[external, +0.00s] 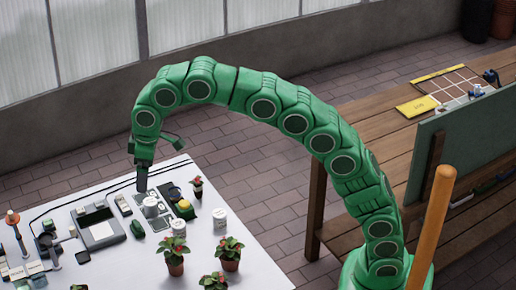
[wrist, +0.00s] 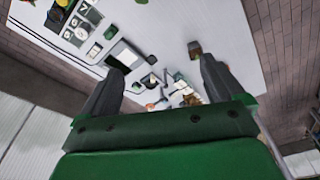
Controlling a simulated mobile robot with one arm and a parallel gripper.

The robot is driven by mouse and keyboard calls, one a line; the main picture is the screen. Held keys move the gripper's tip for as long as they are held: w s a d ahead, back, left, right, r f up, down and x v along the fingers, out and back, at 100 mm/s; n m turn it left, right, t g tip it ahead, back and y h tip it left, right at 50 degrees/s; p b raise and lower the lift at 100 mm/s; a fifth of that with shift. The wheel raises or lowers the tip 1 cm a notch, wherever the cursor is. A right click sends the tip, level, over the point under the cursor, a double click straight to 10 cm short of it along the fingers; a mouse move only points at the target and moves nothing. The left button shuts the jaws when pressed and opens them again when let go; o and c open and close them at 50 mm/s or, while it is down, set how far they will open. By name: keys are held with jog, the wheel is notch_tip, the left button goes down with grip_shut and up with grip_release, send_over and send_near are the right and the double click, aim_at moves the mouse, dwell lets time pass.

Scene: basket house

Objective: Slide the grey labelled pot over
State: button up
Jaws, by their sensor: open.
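Several small pale grey-white pots stand on the white table in the external view. One (external: 150,207) is on a dark-framed pad just below and right of my gripper, one (external: 178,228) is in front of it, and one (external: 219,218) is farther right. Their labels are too small to read, so I cannot tell which is the grey labelled pot. My gripper (external: 142,184) hangs downward above the table's back edge. In the wrist view my gripper (wrist: 156,58) has its two dark fingers wide apart, with nothing held between them.
The white table (external: 120,258) holds potted red-flowered plants (external: 174,256), a grey tray device (external: 99,228) and a green rounded object (external: 137,229). A yellow-topped item (external: 185,208) is close to the pots. A wooden bench (external: 375,130) and green board (external: 475,160) stand at right.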

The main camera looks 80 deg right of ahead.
jog(key=w+a+f+n+t, duration=0.1)
jog(key=w+a+f, duration=0.4)
jog(key=w+a, duration=0.3)
jog(key=w+a+f+n+t+y, duration=0.1)
jog(key=w+a+f, duration=0.4)
jog(key=w+a, duration=0.4)
jog(key=shift+w+a, duration=0.2)
jog(key=shift+w, duration=0.45)
jog(key=shift+a+f, duration=0.1)
jog(key=shift+f, duration=0.05)
jog(key=shift+w, duration=0.1)
notch_tip(320, 180, down, 23)
jog(key=shift+r, duration=0.15)
dwell(0.6)
